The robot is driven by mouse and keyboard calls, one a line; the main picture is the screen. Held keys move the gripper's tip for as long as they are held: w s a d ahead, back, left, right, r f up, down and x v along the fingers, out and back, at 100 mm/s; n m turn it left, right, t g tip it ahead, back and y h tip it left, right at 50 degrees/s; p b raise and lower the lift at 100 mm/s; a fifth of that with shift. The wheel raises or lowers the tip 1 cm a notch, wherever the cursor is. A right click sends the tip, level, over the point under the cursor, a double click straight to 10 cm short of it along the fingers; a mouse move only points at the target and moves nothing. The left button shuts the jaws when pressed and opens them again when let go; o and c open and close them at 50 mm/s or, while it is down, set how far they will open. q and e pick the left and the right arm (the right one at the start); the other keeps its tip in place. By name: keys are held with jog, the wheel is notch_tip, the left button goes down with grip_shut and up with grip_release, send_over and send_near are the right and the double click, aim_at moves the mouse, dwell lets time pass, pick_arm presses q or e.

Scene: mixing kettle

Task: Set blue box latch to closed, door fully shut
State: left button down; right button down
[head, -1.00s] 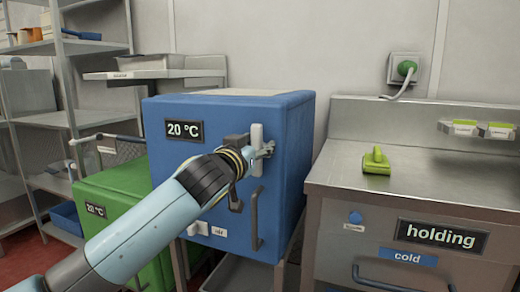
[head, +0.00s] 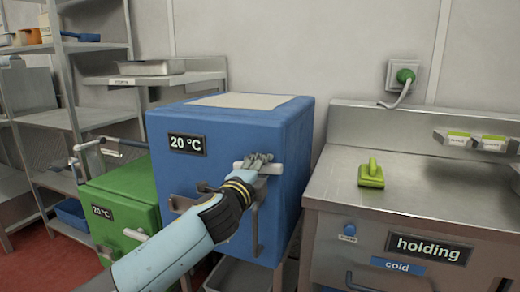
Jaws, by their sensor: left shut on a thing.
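The blue box (head: 220,125) stands in the middle of the head view, with a "20 °C" sign on its front. Its door looks flush with the box, with no gap that I can see. The light grey latch (head: 274,169) lies about level across the upper right of the front. My left gripper (head: 257,162) is shut on the latch and its fingers cover part of it. The door's vertical handle (head: 256,232) hangs below, partly behind my arm. My right gripper is not in view.
A green box (head: 125,190) stands low at the left. A steel counter (head: 430,195) labelled "holding" is close on the right, with a green scrub brush (head: 371,174) on it. Metal shelving (head: 70,115) is at the far left.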

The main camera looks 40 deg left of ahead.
pick_arm(q)
jog(key=c, duration=0.9)
grip_release()
jog(key=shift+f+m, duration=0.1)
jog(key=shift+m, duration=0.4)
jog(key=v, duration=0.7)
jog(key=shift+b, duration=0.3)
